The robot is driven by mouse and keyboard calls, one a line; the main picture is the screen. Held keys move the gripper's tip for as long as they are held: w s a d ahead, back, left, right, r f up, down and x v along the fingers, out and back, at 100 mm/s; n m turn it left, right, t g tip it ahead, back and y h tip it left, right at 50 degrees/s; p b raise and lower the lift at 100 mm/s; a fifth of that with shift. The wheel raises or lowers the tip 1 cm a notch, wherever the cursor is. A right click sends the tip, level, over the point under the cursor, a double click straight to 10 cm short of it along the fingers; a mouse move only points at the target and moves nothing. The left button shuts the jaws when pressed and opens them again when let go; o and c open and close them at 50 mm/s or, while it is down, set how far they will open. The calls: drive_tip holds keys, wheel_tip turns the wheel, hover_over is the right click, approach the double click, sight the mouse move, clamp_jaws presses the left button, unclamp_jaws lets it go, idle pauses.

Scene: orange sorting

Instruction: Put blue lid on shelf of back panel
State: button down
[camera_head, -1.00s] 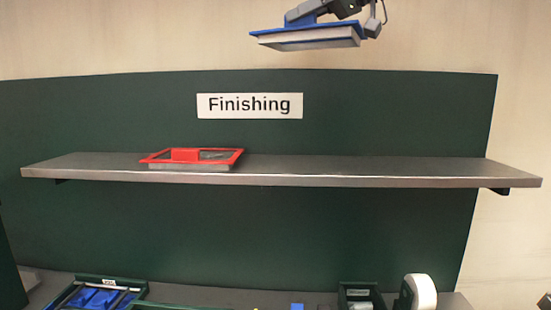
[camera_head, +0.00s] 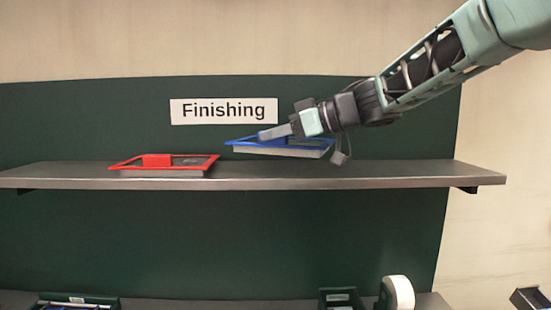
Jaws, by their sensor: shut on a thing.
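The blue lid (camera_head: 243,144), a flat blue-rimmed plate with a pale underside, is just above the grey shelf (camera_head: 400,175) on the dark green back panel (camera_head: 250,240). My gripper (camera_head: 268,134) is shut on the lid from above, with the arm reaching in from the upper right. The lid is roughly level, to the right of the red lid (camera_head: 157,160) that lies on the shelf. A narrow gap seems to show between the blue lid and the shelf; contact at its far side cannot be told. The gripper covers part of the lid.
A white "Finishing" sign (camera_head: 223,111) is on the panel above the shelf. The right part of the shelf is clear. Below are a dark green bin (camera_head: 341,297), a white roll (camera_head: 399,292) and a tray (camera_head: 75,300) at the bottom edge.

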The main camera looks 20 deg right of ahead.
sight(313, 146)
drive_tip(key=shift+f, duration=2.4)
drive_tip(key=shift+f, duration=0.2)
drive_tip(key=c, duration=1.4)
unclamp_jaws()
drive_tip(key=shift+o, duration=0.2)
drive_tip(key=shift+r, duration=0.2)
drive_tip(key=shift+s+d+r, duration=0.1)
drive_tip(key=shift+d, duration=0.1)
drive_tip(key=b+v, duration=0.2)
drive_tip(key=v, duration=0.9)
drive_tip(key=shift+s+d+r, duration=0.1)
drive_tip(key=shift+s+d, duration=0.1)
